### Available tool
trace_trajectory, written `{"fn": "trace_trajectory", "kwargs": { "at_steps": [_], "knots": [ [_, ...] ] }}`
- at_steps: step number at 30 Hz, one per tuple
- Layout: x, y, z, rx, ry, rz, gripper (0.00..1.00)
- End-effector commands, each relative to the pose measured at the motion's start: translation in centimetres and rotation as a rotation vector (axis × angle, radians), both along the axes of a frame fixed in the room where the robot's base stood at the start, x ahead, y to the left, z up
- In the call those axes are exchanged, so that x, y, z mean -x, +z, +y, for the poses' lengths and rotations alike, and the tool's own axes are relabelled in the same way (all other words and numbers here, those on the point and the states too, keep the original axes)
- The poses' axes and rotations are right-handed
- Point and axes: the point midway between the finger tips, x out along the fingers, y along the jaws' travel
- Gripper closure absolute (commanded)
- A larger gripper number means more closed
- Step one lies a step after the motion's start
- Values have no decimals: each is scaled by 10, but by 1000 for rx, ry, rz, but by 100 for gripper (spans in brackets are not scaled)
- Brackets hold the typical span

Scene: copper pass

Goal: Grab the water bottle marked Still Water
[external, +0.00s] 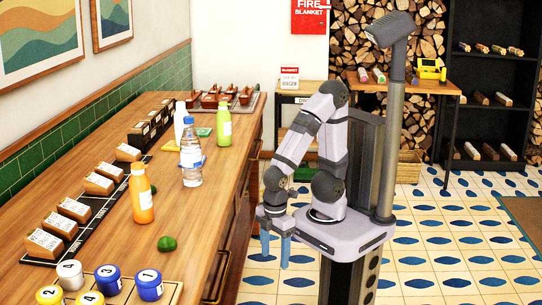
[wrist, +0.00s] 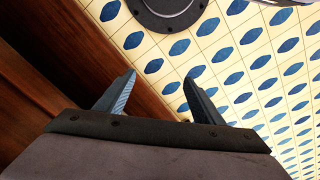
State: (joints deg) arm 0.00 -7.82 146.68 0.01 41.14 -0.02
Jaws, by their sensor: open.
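A clear water bottle (external: 191,155) with a blue band stands upright on the wooden counter (external: 190,225); its label is too small to read. An orange bottle (external: 141,195) stands to its left and nearer, a green bottle (external: 224,125) to its right and farther back. A white bottle (external: 180,122) stands behind the clear one. My gripper (external: 275,245) hangs beside the counter's right edge, fingers down, apart from every bottle. In the wrist view my gripper (wrist: 160,90) is open and empty, above the patterned floor and the counter's side.
A green lime-like item (external: 167,244) lies on the counter's front part. Numbered cans (external: 108,280) stand at the near left. Labelled wooden blocks (external: 75,210) line the left side, and a tray of brown items (external: 225,100) sits at the far end.

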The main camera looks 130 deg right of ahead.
Motion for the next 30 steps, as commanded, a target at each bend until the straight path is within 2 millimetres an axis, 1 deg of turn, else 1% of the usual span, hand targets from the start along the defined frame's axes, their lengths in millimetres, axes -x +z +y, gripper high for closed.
{"fn": "trace_trajectory", "kwargs": {
  "at_steps": [2, 10, 14, 17, 20, 21, 23, 24, 26, 27, 28, 29, 30],
  "knots": [
    [0, 0, 0, 0, 0, 0, 29],
    [0, 0, 0, 0, 1, -1, 29],
    [-12, 2, 4, 3, 13, -29, 29],
    [-36, 5, 11, 7, 39, -89, 29],
    [-73, 11, 28, 5, 82, -189, 29],
    [-91, 14, 39, -1, 101, -238, 29],
    [-119, 20, 58, -16, 136, -319, 29],
    [-137, 24, 73, -31, 160, -374, 29],
    [-162, 30, 99, -60, 196, -456, 29],
    [-177, 35, 117, -85, 217, -509, 29],
    [-187, 40, 130, -105, 229, -549, 29],
    [-196, 46, 142, -127, 234, -590, 29],
    [-208, 56, 157, -160, 234, -645, 29]
  ]
}}
